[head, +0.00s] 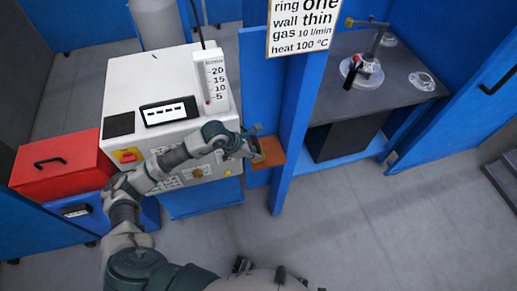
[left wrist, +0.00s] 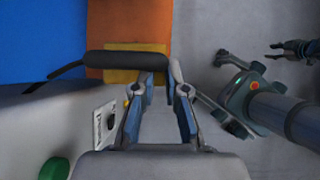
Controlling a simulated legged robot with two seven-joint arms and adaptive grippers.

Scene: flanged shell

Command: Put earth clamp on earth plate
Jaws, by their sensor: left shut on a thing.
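My left gripper (head: 254,148) is shut on the earth clamp, which shows in the left wrist view as a black bar-shaped grip (left wrist: 125,64) across the fingertips. A dark cable runs off its left end. A yellow-orange piece (left wrist: 135,47) shows just beyond the bar; I cannot tell whether it belongs to the clamp. The earth plate (head: 273,154) is a flat brown-orange plate beside the blue post, right at the gripper; it also shows in the left wrist view (left wrist: 130,18). The clamp overlaps the plate in view; contact is unclear. My right gripper seems to show as dark prongs (left wrist: 291,48).
A white machine (head: 150,95) with a control panel and a flow gauge (head: 213,82) stands left of the plate. A red case (head: 58,160) is at far left. A blue post (head: 291,140) and dark bench (head: 370,80) are right. The grey floor in front is clear.

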